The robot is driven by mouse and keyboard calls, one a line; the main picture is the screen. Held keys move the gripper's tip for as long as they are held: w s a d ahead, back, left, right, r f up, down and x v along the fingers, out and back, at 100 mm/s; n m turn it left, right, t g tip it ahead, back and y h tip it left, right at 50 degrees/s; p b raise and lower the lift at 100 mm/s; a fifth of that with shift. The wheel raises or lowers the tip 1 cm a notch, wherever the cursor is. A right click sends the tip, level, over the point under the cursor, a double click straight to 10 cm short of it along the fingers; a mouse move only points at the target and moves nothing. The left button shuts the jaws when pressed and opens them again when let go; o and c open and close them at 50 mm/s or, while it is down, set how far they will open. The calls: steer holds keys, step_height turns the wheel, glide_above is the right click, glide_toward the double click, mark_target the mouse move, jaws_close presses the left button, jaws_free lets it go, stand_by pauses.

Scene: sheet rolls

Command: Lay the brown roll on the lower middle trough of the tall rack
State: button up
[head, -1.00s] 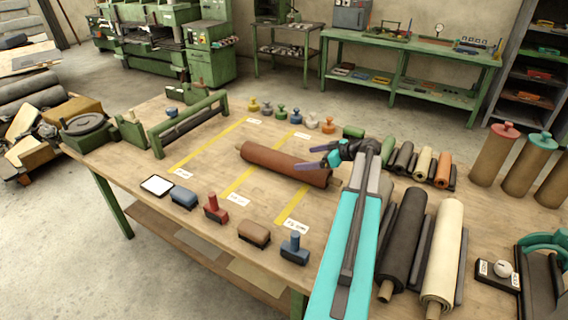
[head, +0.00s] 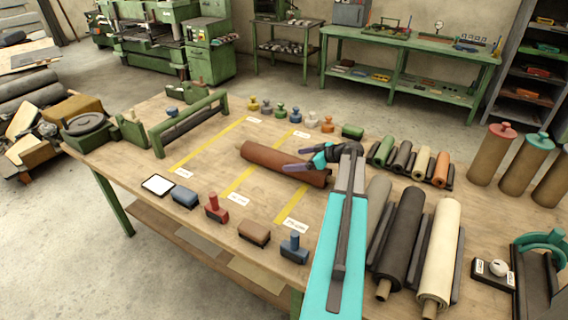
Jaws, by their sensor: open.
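The brown roll (head: 280,164) lies on the wooden table among the yellow tape lines, slanting from upper left to lower right. My gripper (head: 296,160) is at its right part, with its fingers apart and pointing left. The fingers overlap the roll's right half in this view; I cannot tell whether they touch it. Nothing is held. No tall rack with a lower middle trough can be made out for certain; a tall shelf unit (head: 529,80) stands at the back right.
Black (head: 403,240) and cream (head: 439,255) rolls lie at the right of the table. Smaller rolls (head: 421,161) lie behind them. Stamps and blocks (head: 254,232) line the front edge, and coloured knobs (head: 281,113) stand at the back. Upright brown rolls (head: 490,157) stand far right.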

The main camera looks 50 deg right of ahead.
mark_target(285, 154)
steer(key=shift+p+x, duration=1.05)
steer(key=shift+x, duration=1.15)
steer(key=shift+f, duration=0.1)
steer(key=c, duration=2)
steer(key=shift+w+d+r, duration=0.1)
steer(key=shift+r, duration=0.1)
steer(key=shift+c, duration=0.9)
steer(key=shift+r, duration=0.15)
steer(key=shift+r+b, duration=0.95)
steer(key=shift+r, duration=0.65)
steer(key=s+a+r+b, duration=0.1)
steer(key=s+a+b, duration=0.4)
steer(key=s+a, duration=0.5)
steer(key=shift+s+a+r, duration=0.2)
steer(key=shift+s+a, duration=0.15)
steer(key=shift+a, duration=0.6)
